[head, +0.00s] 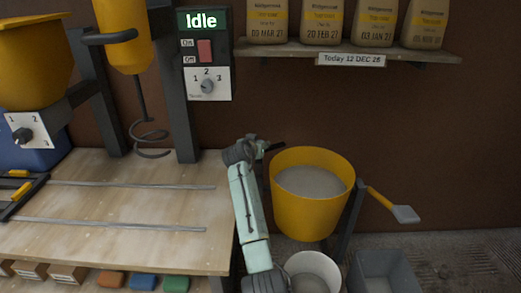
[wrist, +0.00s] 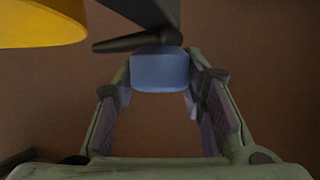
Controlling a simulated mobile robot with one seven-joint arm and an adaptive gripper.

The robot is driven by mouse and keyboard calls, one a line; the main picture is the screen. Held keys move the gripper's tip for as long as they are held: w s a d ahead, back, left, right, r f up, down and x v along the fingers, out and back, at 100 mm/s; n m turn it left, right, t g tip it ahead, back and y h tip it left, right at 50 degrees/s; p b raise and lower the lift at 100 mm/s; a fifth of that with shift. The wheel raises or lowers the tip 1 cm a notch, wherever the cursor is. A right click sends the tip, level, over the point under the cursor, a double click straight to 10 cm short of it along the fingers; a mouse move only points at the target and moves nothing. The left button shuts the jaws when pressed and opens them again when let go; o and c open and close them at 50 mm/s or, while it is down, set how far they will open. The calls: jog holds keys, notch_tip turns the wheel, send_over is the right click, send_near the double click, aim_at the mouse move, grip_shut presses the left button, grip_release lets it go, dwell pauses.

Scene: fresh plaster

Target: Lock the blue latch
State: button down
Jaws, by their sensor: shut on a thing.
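The blue latch (wrist: 160,72) shows in the wrist view as a rounded blue block below a dark bar. My gripper (wrist: 160,82) has its two fingers at the left and right sides of the block and is shut on it. In the head view my gripper (head: 262,147) is at the left rim of the yellow tub (head: 305,218), beside a dark fitting. The latch is hidden there behind my gripper. I cannot tell from these frames whether it is locked. The tub stands upright and holds grey plaster.
A wooden bench (head: 110,240) with two metal rails is at the left. A yellow mixer (head: 125,45) and a control panel reading Idle (head: 203,55) stand behind it. A white bucket (head: 313,263) and a grey bin (head: 385,272) are below the tub. A shelf (head: 290,50) holds several bags.

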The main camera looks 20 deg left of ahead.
jog(key=m+h+b, duration=0.2)
jog(key=h+b, duration=0.1)
jog(key=shift+a+f+m+b, duration=0.15)
jog(key=shift+f+m+b, duration=0.1)
jog(key=shift+m+b, duration=0.15)
jog(key=m+h+b, duration=0.2)
jog(key=h, duration=0.1)
jog(key=shift+r+m+g+b, duration=0.2)
jog(key=shift+m+g+b, duration=0.1)
jog(key=shift+g, duration=0.1)
jog(key=shift+d+m+h+b, duration=0.2)
jog(key=shift+m+h+b, duration=0.2)
jog(key=shift+h, duration=0.2)
jog(key=c, duration=1)
grip_release()
jog(key=v, duration=1.2)
jog(key=shift+w+r, duration=0.1)
jog(key=shift+r, duration=0.15)
jog(key=shift+g, duration=0.3)
